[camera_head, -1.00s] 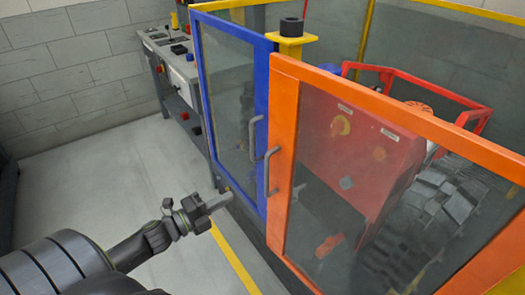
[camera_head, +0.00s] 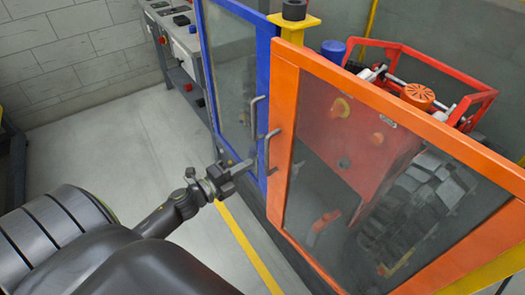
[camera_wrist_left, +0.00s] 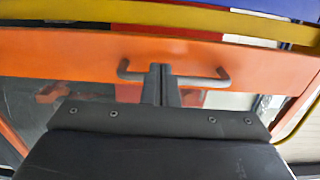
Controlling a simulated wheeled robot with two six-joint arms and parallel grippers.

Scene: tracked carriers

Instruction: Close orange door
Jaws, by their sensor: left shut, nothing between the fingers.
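The orange door (camera_head: 283,130) has an orange frame with a see-through panel and a grey bar handle (camera_head: 267,150) near its left edge. Its frame (camera_wrist_left: 60,52) spans the left wrist view, with the handle (camera_wrist_left: 205,81) behind my fingertips. My left gripper (camera_head: 249,165) is shut and empty, just left of the handle in the head view. In the left wrist view its fingertips (camera_wrist_left: 161,72) line up with the middle of the handle. I cannot tell whether they touch it. My right gripper is not in view.
A blue-framed door (camera_head: 210,65) with its own handle (camera_head: 254,115) stands to the left of the orange one. A yellow post (camera_head: 294,28) rises behind them. Red machinery (camera_head: 345,140) sits behind the orange door's panel. Grey floor with a yellow line (camera_head: 245,245) is free at left.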

